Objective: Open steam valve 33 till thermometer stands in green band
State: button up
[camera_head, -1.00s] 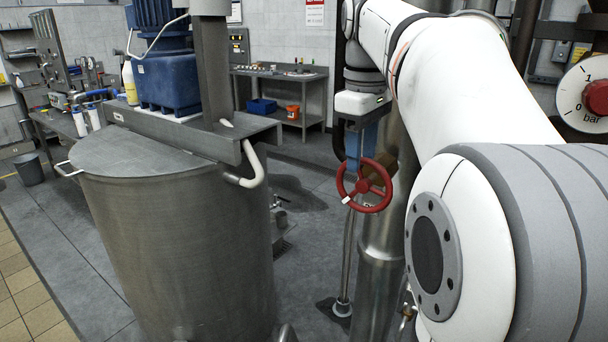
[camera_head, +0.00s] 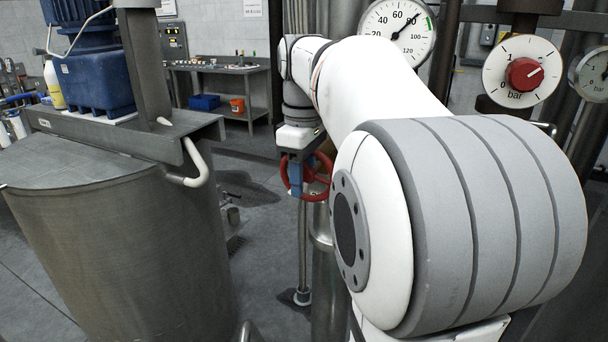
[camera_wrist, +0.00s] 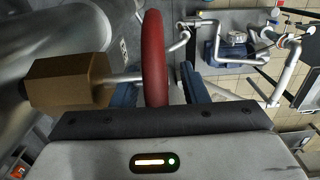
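The red handwheel (camera_head: 326,172) of a valve stands on a vertical pipe in the head view, partly hidden by my gripper (camera_head: 296,172). The wrist view shows its rim (camera_wrist: 154,55) and a brass-coloured valve body (camera_wrist: 68,82). My gripper (camera_wrist: 160,88) has one blue finger on each side of the rim, with a gap showing on the right side; it looks open. The valve's number is not readable. The round thermometer (camera_head: 385,42) hangs at the top of the head view. Its needle points up and right, near 80, just short of the green band (camera_head: 430,23).
A white dial with a red centre (camera_head: 524,74), marked bar, and another gauge (camera_head: 594,74) are at right. A bench (camera_head: 225,70) stands behind.

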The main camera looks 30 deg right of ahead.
jog(key=shift+c, duration=0.2)
grip_shut()
jog(key=shift+r+p, duration=0.15)
jog(key=shift+p, duration=0.4)
jog(key=shift+g+h+p, duration=0.5)
jog(key=shift+g+p, duration=0.1)
jog(key=shift+p, duration=0.2)
jog(key=g+h+p, duration=0.1)
jog(key=g+p, duration=0.1)
jog(key=p, duration=0.1)
jog(key=g+h+p, duration=0.1)
jog(key=p, duration=0.1)
jog(key=g+h+p, duration=0.1)
jog(key=p, duration=0.1)
jog(key=shift+s+d+f+g+h, duration=0.1)
jog(key=shift+f+g+h, duration=0.2)
jog(key=shift+g, duration=0.1)
jog(key=shift+o, duration=0.2)
grip_release()
